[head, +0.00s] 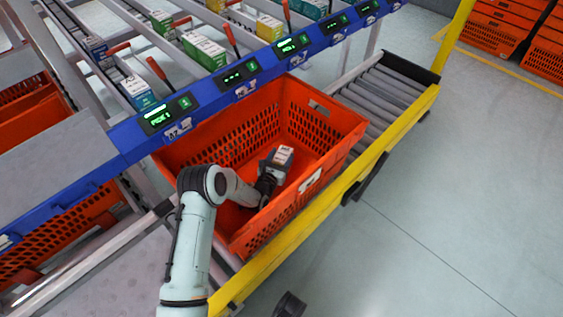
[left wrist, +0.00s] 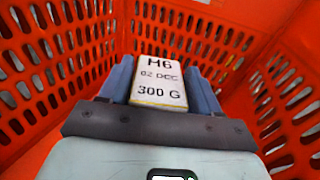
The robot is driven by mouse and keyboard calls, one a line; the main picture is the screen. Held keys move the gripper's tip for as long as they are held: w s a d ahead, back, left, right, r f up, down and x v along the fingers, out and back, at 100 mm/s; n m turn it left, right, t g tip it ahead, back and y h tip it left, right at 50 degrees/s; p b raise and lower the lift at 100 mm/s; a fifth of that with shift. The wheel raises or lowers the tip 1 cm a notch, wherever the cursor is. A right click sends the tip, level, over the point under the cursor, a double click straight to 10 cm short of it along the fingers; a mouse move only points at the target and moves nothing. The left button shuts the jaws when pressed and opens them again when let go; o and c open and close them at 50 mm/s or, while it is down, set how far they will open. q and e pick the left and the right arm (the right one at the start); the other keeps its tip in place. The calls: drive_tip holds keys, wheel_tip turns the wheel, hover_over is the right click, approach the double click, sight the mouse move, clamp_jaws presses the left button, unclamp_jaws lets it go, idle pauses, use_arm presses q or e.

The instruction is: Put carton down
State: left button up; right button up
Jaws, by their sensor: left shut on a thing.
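The carton (head: 283,155) is a small box with a white printed face, inside the orange tote (head: 342,117) on the roller conveyor. In the left wrist view the carton (left wrist: 159,82) reads "M6 02 DEC 300 G". My left gripper (head: 272,171) reaches down into the tote and is shut on the carton. Its two blue-grey fingers (left wrist: 160,80) press on the carton's two sides. The tote's slotted walls surround the gripper. Whether the carton's underside touches the tote floor is hidden. My right gripper is not in view.
A blue rail (head: 215,90) with green-lit displays runs behind the tote, with several cartons in lanes beyond it. A yellow conveyor edge (head: 330,195) runs along the front. Empty rollers (head: 385,92) lie to the right. More orange totes (head: 490,25) stand at the far right.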

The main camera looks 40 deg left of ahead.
use_arm(q)
wheel_tip(320, 180, down, 2)
drive_tip(key=shift+f, duration=0.2)
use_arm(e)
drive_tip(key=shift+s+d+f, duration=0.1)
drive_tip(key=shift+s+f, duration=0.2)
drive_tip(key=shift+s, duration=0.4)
use_arm(q)
drive_tip(key=shift+f, duration=0.55)
drive_tip(key=o, duration=1.2)
